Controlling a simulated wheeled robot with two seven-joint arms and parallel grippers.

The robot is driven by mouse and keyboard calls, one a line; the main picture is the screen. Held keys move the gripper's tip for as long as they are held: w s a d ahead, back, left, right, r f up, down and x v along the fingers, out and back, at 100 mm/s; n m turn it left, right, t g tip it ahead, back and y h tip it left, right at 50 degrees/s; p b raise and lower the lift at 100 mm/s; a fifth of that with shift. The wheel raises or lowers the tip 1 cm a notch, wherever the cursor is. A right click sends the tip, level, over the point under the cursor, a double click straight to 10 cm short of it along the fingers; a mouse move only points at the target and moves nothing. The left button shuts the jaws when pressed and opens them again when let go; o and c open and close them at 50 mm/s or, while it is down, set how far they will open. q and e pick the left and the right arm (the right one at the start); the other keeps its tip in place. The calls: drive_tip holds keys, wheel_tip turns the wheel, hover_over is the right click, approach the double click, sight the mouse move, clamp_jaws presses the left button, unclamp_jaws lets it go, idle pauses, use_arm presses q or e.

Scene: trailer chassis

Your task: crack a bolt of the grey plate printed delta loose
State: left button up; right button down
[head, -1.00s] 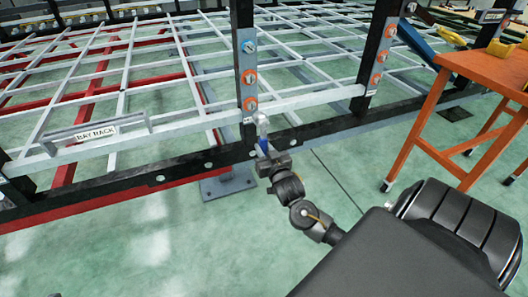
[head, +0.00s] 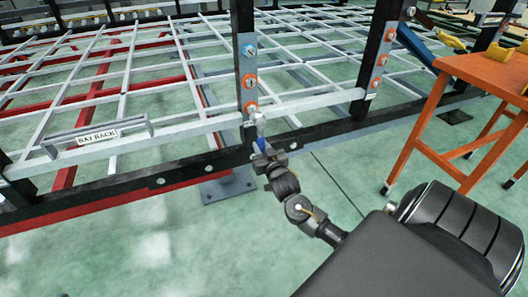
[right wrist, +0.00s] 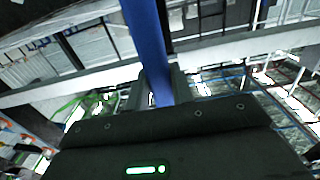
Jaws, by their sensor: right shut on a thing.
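A grey plate (head: 249,66) is fixed to a black upright post. It carries a blue-ringed bolt (head: 249,50) at the top and orange-ringed bolts (head: 250,81) below. I cannot read the printing on it. My right gripper (head: 261,152) is below this plate, shut on a blue-handled tool (head: 260,142) that points up. The tool's grey upper end is close under the lowest orange-ringed bolt (head: 251,107); I cannot tell whether it touches. In the right wrist view the blue handle (right wrist: 150,45) runs up from between the fingers. My left gripper is not in view.
A second post at the right carries a similar plate (head: 378,70) with orange-ringed bolts. A black rail (head: 200,162) and white crossbars lie around my gripper. An orange table (head: 480,75) stands at the right.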

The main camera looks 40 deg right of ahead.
drive_tip(key=shift+x, duration=1.15)
drive_tip(key=shift+w+d+r, duration=0.1)
drive_tip(key=shift+w+d, duration=0.1)
drive_tip(key=shift+w, duration=0.3)
drive_tip(key=shift+p, duration=0.95)
idle(0.6)
drive_tip(key=shift+x, duration=0.8)
idle(0.8)
drive_tip(key=c, duration=1.8)
unclamp_jaws()
drive_tip(key=shift+c, duration=0.2)
clamp_jaws()
